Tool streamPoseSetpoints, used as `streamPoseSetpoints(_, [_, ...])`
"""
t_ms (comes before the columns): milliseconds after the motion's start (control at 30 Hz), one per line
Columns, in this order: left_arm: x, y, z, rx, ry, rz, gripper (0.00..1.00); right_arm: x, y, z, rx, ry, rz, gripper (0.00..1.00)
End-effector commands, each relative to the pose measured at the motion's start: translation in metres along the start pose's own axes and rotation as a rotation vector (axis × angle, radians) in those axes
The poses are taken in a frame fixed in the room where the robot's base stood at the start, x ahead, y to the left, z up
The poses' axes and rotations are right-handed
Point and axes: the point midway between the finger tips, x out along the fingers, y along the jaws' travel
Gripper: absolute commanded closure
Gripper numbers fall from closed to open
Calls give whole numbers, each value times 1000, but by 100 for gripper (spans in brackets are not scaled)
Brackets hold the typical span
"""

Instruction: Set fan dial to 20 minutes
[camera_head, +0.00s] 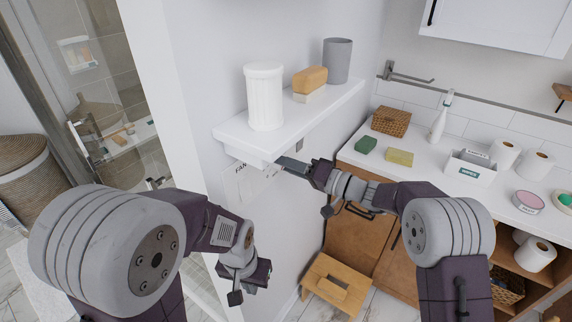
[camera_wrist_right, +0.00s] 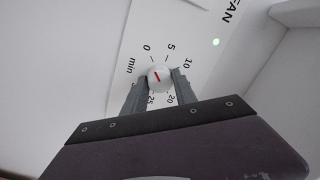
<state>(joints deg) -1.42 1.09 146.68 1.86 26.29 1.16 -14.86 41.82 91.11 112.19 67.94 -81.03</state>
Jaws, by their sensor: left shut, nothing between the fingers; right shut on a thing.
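The fan panel (camera_wrist_right: 205,30) is a white plate on the wall under the shelf; part of it shows in the head view (camera_head: 240,184). Its round white dial (camera_wrist_right: 159,76) has a red mark that lies toward the 0. The figures 0, 5, 10, 20 and 25 show around it; 15 is hidden by a finger. My right gripper (camera_wrist_right: 157,84) is shut on the dial, one finger on each side. In the head view, the right gripper (camera_head: 291,166) reaches in below the shelf. My left gripper (camera_head: 250,284) is shut and empty, low and away from the panel.
The white shelf (camera_head: 225,130) overhangs the panel and carries a white ribbed jar (camera_head: 265,97), a yellow-brown block (camera_head: 310,79) and a grey cup (camera_head: 337,60). A counter (camera_head: 415,150) is at right. A wooden stool (camera_head: 336,285) stands on the floor below.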

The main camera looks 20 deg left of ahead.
Motion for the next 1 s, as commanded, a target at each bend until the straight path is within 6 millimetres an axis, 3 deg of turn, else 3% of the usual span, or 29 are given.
streamPoseSetpoints(367, [23, 0, 2, 0, 0, 0, 100, 0, 4, 4, 126, 3, -9, 100])
streamPoseSetpoints(1000, [81, -2, 8, 0, 0, 0, 100, 0, 4, 5, 717, 25, -41, 100])
